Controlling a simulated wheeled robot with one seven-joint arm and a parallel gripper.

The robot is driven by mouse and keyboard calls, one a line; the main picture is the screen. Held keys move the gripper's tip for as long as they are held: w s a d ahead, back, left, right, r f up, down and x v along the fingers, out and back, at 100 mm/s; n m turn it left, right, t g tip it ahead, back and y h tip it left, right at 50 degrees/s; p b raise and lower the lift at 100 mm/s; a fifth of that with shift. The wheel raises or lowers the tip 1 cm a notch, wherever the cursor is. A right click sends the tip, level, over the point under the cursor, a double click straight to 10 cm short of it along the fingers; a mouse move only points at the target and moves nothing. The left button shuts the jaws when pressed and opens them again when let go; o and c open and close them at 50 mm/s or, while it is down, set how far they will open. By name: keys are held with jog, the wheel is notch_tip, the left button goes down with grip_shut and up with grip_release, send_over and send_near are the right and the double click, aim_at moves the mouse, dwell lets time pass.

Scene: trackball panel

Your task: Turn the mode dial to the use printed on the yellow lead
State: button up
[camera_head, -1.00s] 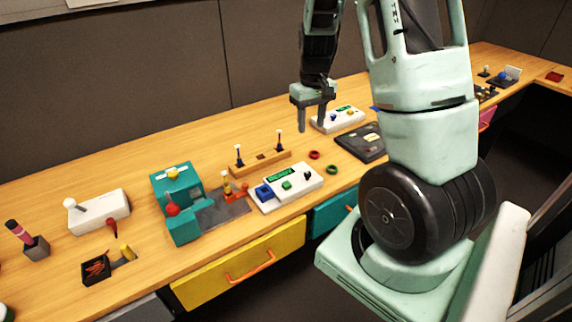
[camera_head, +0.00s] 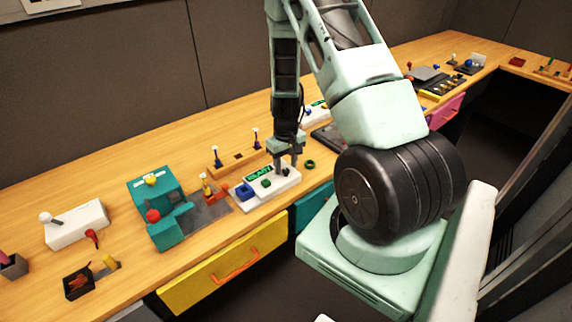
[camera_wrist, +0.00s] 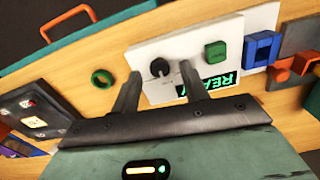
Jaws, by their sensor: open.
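The white panel (camera_head: 265,196) lies near the front edge of the bench, with a lit green display (camera_head: 259,171) that reads READY. Its black dial (camera_wrist: 159,67) has a pale pointer mark and shows in the wrist view; no printing around it is readable. My gripper (camera_head: 286,166) is open over the right part of the panel, pointing down. In the wrist view its fingertips (camera_wrist: 159,72) stand on either side of the dial; I cannot tell whether they touch it. A green button (camera_wrist: 215,51) and a blue block (camera_wrist: 262,48) sit beside the dial. I cannot make out a yellow lead.
A green ring (camera_wrist: 102,78) lies close to the panel. A dark panel (camera_wrist: 32,110) lies farther along. The yellow drawer (camera_head: 222,268) is below the bench edge.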

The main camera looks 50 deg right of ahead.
jog(key=shift+f, duration=0.55)
grip_shut()
jog(key=shift+m, duration=0.3)
jog(key=m+b, duration=0.1)
jog(key=m, duration=0.8)
jog(key=shift+b, duration=0.4)
jog(key=c, duration=1)
grip_release()
jog(key=shift+m, duration=0.3)
